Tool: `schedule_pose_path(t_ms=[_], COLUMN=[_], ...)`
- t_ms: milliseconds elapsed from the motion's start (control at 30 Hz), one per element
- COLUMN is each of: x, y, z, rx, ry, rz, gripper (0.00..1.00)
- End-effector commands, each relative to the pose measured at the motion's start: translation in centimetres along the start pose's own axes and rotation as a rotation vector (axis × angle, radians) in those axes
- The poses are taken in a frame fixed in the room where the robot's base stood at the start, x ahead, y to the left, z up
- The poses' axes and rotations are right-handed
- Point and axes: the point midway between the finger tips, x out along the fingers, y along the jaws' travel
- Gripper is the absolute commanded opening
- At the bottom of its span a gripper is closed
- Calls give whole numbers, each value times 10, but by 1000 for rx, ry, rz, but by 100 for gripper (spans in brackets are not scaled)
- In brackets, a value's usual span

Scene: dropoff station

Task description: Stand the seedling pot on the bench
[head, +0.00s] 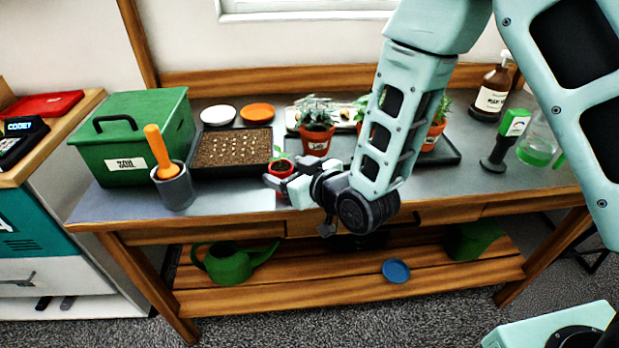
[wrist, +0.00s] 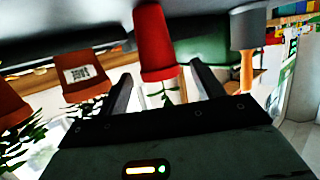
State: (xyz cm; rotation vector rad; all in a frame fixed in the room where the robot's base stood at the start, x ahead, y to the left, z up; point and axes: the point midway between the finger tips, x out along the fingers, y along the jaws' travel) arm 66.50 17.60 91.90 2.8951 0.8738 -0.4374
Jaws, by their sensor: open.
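The seedling pot (head: 280,168) is a small red pot with a green seedling, upright at the front part of the grey bench (head: 236,200), just right of the seed tray. It looks to be standing on the bench top, though its base is partly hidden by my gripper. My gripper (head: 287,181) is open at the pot, low over the bench's front edge. In the wrist view, which is upside down, the red pot (wrist: 154,42) is between the two spread fingers (wrist: 160,78), with visible gaps on both sides.
A seed tray (head: 232,178), a grey cup with an orange-handled tool (head: 176,188) and a green box (head: 130,130) stand to the left. Potted plants (head: 317,140) stand behind and to the right.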

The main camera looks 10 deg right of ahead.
Motion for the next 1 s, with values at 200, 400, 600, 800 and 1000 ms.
schedule_pose_path(t_ms=[200, 400, 600, 800, 1000], x=[-47, -66, -70, -77, -86], y=[0, 0, 1, 1, 0], z=[0, -6, -7, -7, -6], rx=[-1, 1, 2, 1, 1], ry=[-1, -4, -5, -5, -3], rz=[0, -1, 0, -1, 0], gripper=[67, 67, 67, 67, 67])
